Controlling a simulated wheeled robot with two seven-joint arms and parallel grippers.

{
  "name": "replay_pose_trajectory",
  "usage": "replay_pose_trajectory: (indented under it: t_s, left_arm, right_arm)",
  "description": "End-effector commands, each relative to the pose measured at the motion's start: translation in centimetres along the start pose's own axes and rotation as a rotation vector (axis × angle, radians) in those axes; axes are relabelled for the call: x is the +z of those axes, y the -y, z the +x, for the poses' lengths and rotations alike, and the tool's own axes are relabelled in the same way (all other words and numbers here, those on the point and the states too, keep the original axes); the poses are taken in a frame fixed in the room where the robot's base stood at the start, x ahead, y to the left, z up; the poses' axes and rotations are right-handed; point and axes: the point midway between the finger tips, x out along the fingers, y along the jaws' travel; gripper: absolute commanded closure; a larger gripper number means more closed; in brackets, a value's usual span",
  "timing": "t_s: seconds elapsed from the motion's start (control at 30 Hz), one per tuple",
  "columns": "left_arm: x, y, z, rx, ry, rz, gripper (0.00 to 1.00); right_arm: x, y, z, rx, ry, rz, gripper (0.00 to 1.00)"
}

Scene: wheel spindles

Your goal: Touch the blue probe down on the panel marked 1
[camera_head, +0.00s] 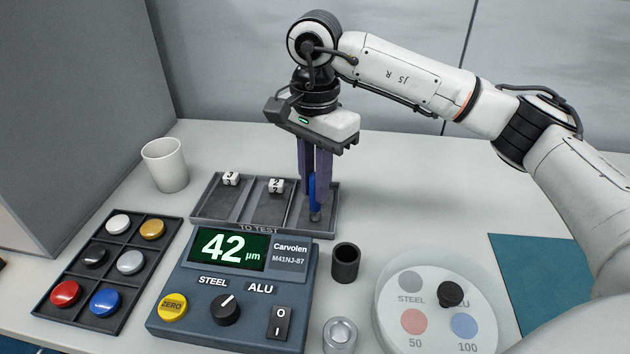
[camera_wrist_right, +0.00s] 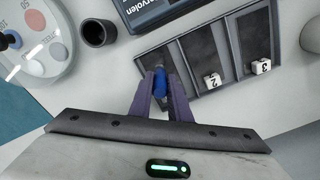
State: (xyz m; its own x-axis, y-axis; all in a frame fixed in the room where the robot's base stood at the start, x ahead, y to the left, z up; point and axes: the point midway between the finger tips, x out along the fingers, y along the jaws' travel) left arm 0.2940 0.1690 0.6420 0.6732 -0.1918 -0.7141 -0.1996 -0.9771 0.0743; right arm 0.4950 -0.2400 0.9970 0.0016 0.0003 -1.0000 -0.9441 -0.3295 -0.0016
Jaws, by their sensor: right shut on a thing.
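My right gripper (camera_head: 315,190) points down and is shut on the blue probe (camera_head: 312,187). The blue probe also shows between the fingers in the right wrist view (camera_wrist_right: 160,82). It is roughly upright, its grey tip over the right compartment of the TO TEST tray (camera_head: 262,230). I cannot tell whether the tip touches the surface there. Number cubes stand in the other two compartments: a 2 (camera_head: 275,185) in the middle and a 3 (camera_wrist_right: 261,66) at the far side from the probe. No cube marked 1 is visible; the gripper covers part of the right compartment. My left gripper is not in view.
A gauge (camera_head: 232,290) reading 42 µm stands in front of the tray. A black cup (camera_head: 345,263) and a round white plate (camera_head: 432,330) are to the right. A white cup (camera_head: 165,165) and a tray of coloured discs (camera_head: 70,275) are left.

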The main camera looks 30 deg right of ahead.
Motion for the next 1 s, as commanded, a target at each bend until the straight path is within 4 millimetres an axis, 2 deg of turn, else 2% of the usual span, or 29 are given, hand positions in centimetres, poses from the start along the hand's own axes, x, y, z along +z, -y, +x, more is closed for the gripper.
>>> replay_pose_trajectory:
  t_s: [0.37,1.0]
  left_arm:
    - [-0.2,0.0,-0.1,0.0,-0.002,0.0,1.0]
    - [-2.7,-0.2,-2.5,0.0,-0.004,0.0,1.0]
  right_arm:
    - [0.0,-0.1,-0.1,0.004,0.0,-0.001,1.0]
    - [0.0,0.0,-5.2,0.001,0.0,-0.001,1.0]
